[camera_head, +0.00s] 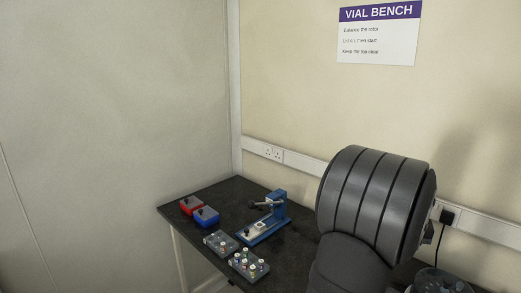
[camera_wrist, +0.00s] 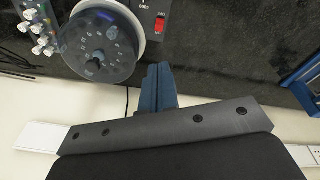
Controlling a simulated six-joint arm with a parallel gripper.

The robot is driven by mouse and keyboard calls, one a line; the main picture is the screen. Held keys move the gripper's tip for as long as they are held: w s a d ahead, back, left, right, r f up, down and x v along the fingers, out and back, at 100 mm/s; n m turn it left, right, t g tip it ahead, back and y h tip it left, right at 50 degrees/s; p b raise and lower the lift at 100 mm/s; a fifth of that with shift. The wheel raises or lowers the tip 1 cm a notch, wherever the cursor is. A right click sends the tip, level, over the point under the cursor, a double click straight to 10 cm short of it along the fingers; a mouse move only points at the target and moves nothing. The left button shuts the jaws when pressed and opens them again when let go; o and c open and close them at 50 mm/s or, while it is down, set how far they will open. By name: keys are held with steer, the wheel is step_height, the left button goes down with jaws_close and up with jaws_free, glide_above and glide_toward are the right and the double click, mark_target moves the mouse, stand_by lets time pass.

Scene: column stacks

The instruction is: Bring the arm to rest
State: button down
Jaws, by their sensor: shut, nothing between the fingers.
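My gripper (camera_wrist: 158,90) shows in the wrist view, its two blue-grey fingers close together, shut and empty. It is above the back edge of the dark bench, with the pale wall behind. In the head view my thick dark arm fills the right side and hides part of the bench; the gripper itself cannot be made out there.
A round clear-lidded machine (camera_wrist: 98,45) with a red switch (camera_wrist: 159,24) lies left of the fingers. A vial rack (camera_wrist: 38,25) stands beyond it. The bench (camera_head: 235,190) also holds a blue device (camera_head: 277,205), red (camera_head: 190,205) and blue boxes (camera_head: 206,217), and racks (camera_head: 249,265).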

steer(key=shift+s+a+r+m, duration=0.3)
steer(key=shift+r+m, duration=0.35)
steer(key=shift+m, duration=0.1)
steer(key=shift+s+a+r+m, duration=0.25)
steer(key=shift+r+m, duration=0.35)
steer(key=shift+m, duration=0.15)
steer(key=c, duration=2)
jaws_free()
steer(key=o, duration=2)
steer(key=s+d+f+m+g+y, duration=0.1)
steer(key=s+d+f, duration=0.3)
steer(key=s+d, duration=0.6)
steer(key=shift+s+d+m, duration=0.2)
steer(key=shift+s+m, duration=0.3)
steer(key=shift+s, duration=0.65)
step_height(320, 180, down, 10)
step_height(320, 180, up, 10)
